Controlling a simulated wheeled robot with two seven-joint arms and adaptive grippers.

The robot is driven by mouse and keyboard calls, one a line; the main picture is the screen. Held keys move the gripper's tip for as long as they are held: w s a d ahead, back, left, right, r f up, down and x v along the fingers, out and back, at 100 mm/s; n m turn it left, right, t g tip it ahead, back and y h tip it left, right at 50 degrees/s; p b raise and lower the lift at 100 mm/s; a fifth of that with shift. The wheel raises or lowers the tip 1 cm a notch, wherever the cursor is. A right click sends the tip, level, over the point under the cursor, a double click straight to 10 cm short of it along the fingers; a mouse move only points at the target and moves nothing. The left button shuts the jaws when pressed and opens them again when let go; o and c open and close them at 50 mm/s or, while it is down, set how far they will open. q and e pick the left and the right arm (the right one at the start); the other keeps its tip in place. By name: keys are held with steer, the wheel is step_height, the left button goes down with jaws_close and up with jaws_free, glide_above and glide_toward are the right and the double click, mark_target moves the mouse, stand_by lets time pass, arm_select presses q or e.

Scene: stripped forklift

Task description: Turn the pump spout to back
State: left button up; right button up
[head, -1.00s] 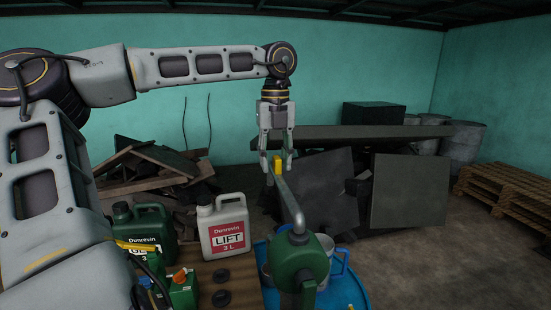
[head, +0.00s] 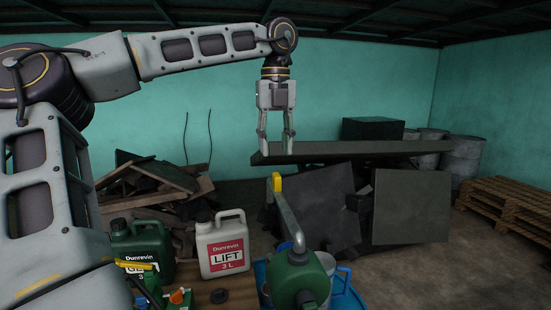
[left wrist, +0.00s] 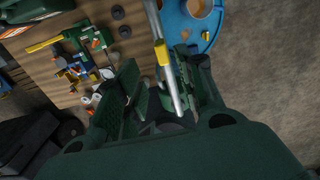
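The pump (head: 297,280) is a green body with a bent grey spout (head: 287,219) ending in a yellow tip (head: 277,183). In the head view the spout points away from me, toward the back wall and slightly left. My left gripper (head: 276,152) hangs fingers down above the yellow tip, with a visible gap between its fingers and nothing held. In the left wrist view the spout (left wrist: 170,85) with its yellow part (left wrist: 161,53) appears between the parted fingers, below them. My right gripper is not in view.
The pump stands at a blue drum (head: 349,300). A white LIFT jug (head: 222,247), a green jug (head: 142,248) and small tools stand on a wooden surface at left. Dark panels (head: 411,207) lean behind. The air around the spout tip is clear.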

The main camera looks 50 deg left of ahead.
arm_select(q)
steer(key=shift+r, duration=1.85)
steer(key=shift+f, duration=0.1)
